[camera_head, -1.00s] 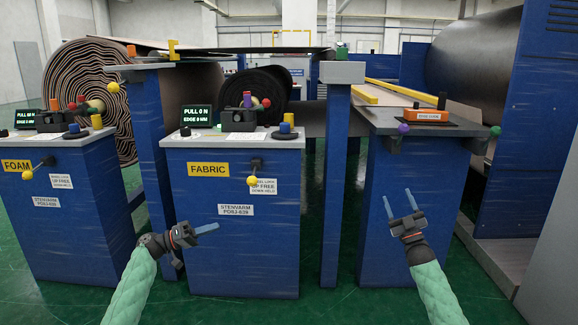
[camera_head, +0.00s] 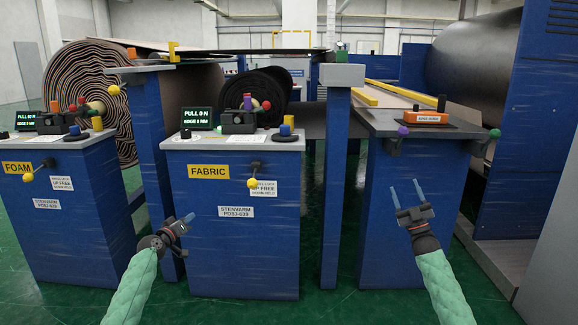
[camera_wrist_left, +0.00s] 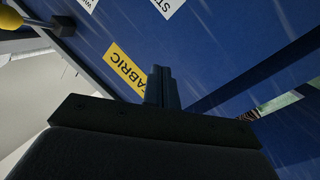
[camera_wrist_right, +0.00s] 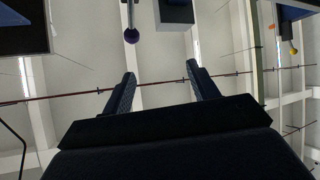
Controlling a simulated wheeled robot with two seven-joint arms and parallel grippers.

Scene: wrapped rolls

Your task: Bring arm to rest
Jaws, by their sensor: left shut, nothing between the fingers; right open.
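My right gripper (camera_head: 405,188) is open and empty, pointing up in front of the blue cabinet under the right-hand table (camera_head: 410,122). In the right wrist view its fingers (camera_wrist_right: 160,85) stand apart with nothing between them.
The FOAM cabinet (camera_head: 75,235) stands at the left. A yellow-knobbed lever (camera_head: 253,182) sticks out of the FABRIC cabinet's front. A purple knob (camera_head: 403,131) and a green knob (camera_head: 495,133) hang at the right table's edge.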

